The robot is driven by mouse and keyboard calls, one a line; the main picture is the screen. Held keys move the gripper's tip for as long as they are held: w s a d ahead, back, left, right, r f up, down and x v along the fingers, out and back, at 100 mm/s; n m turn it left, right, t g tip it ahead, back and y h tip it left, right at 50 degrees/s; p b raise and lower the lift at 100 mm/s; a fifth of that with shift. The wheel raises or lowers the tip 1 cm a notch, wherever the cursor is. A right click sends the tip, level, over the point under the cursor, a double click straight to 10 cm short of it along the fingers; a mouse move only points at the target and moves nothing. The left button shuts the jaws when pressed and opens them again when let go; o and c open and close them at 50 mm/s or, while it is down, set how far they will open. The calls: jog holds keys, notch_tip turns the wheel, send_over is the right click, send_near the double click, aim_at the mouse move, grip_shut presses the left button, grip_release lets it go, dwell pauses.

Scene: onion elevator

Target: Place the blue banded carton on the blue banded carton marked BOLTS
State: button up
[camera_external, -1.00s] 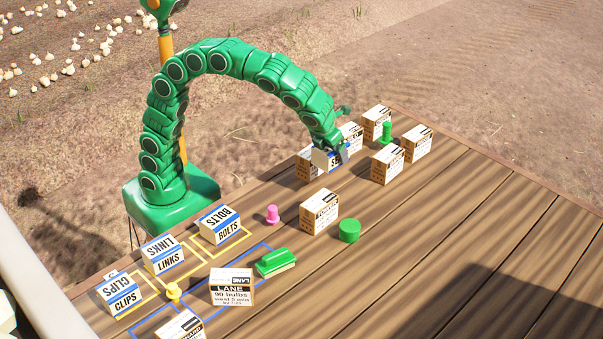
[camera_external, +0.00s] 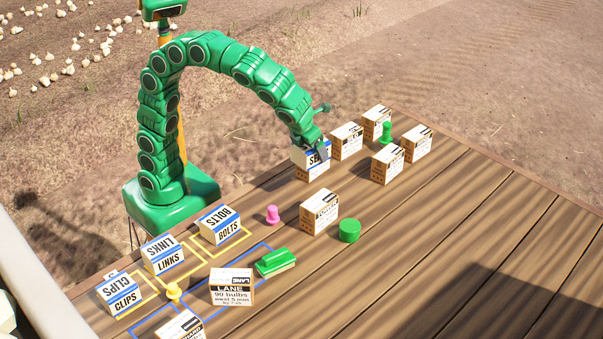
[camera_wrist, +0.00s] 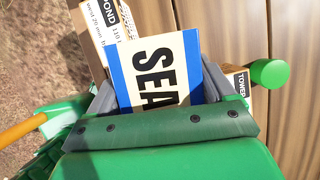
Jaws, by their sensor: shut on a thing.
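The blue banded carton (camera_external: 307,157) is white with a blue band and lettering starting "SE"; in the wrist view (camera_wrist: 155,85) it reads "SEA", the rest hidden. My gripper (camera_external: 317,147) is shut on it, with a grey finger on each side in the wrist view (camera_wrist: 158,88). In the external view it overlaps a black-banded carton (camera_external: 313,174); I cannot tell whether they touch. The blue banded carton marked BOLTS (camera_external: 219,226) stands at a yellow outline on the deck, lower left of my gripper and apart from it.
Cartons marked LINKS (camera_external: 163,255) and CLIPS (camera_external: 119,294) stand left of BOLTS. A pink peg (camera_external: 272,215), a tan carton (camera_external: 319,212) and a green cylinder (camera_external: 349,231) stand mid-deck. Several tan cartons stand at the back right. The right deck is clear.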

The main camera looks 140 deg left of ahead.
jog(key=d+m+t, duration=0.1)
jog(key=d+m, duration=0.3)
jog(key=d, duration=1.3)
jog(key=m+t+h, duration=0.1)
jog(key=m+t, duration=0.1)
jog(key=m, duration=0.2)
send_over(227, 217)
jog(key=s+d, duration=0.1)
jog(key=shift+d+f, duration=0.1)
jog(key=shift+f, duration=3.4)
jog(key=shift+s, duration=0.1)
jog(key=o, duration=1.1)
jog(key=shift+f, duration=0.15)
jog(key=v, duration=1.2)
jog(key=shift+a+r, duration=0.25)
